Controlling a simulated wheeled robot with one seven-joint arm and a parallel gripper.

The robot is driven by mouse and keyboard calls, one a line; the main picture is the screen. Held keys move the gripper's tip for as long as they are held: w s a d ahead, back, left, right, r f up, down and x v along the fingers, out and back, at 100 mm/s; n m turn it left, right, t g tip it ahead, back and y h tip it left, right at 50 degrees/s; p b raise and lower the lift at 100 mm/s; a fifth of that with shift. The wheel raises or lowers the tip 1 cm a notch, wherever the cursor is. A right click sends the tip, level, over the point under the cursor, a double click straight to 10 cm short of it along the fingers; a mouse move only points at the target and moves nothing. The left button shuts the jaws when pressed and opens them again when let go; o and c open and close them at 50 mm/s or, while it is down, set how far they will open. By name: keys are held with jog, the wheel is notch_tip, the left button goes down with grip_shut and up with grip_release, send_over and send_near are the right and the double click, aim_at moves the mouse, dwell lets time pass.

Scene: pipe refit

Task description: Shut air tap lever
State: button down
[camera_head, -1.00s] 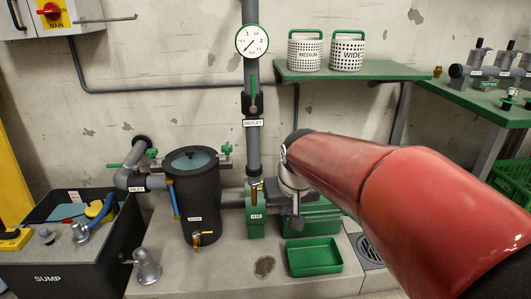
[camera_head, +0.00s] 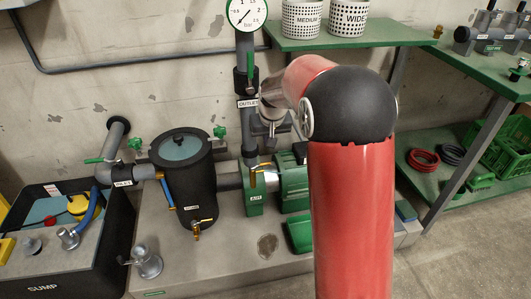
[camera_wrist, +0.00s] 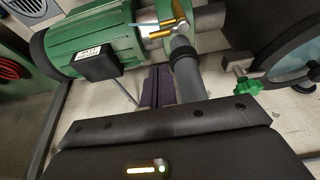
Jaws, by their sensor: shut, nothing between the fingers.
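The air tap's brass lever (camera_head: 264,167) sits above the green block labelled AIR (camera_head: 254,201), at the foot of the upright outlet pipe (camera_head: 245,130). It points out to the right, roughly across the pipe. The wrist view also shows the brass lever (camera_wrist: 162,33), beside the grey pipe (camera_wrist: 186,62). My gripper (camera_head: 271,140) is just above and right of the lever, beside the outlet pipe, partly hidden by my red arm. In the wrist view its dark fingers (camera_wrist: 157,88) are together and empty, a little apart from the lever.
A black strainer pot (camera_head: 190,190) stands left of the tap. A green motor (camera_wrist: 95,42) lies close on the other side. A pressure gauge (camera_head: 247,12) and a green shelf (camera_head: 340,35) are above. A green tray (camera_head: 298,235) sits in front.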

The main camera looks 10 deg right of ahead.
aim_at(267, 163)
jog(key=shift+f, duration=0.1)
jog(key=x, duration=0.9)
jog(key=shift+w+f, duration=0.15)
jog(key=shift+f, duration=0.2)
jog(key=shift+s+m+h+b, duration=0.3)
jog(key=shift+s+m+b, duration=0.15)
jog(key=shift+m, duration=0.55)
jog(key=shift+s+m+h, duration=0.4)
jog(key=shift+m, duration=0.4)
jog(key=s+a+m+g+h+p, duration=0.1)
jog(key=m, duration=0.3)
jog(key=s+a+m+g+p, duration=0.1)
jog(key=s+m, duration=0.1)
jog(key=m, duration=0.3)
jog(key=s+a+m+g+h+p, duration=0.1)
jog(key=m+p, duration=0.1)
jog(key=m, duration=0.2)
jog(key=shift+s+a+g+h, duration=0.2)
jog(key=shift+a+g+h, duration=0.1)
jog(key=shift+a+g, duration=0.1)
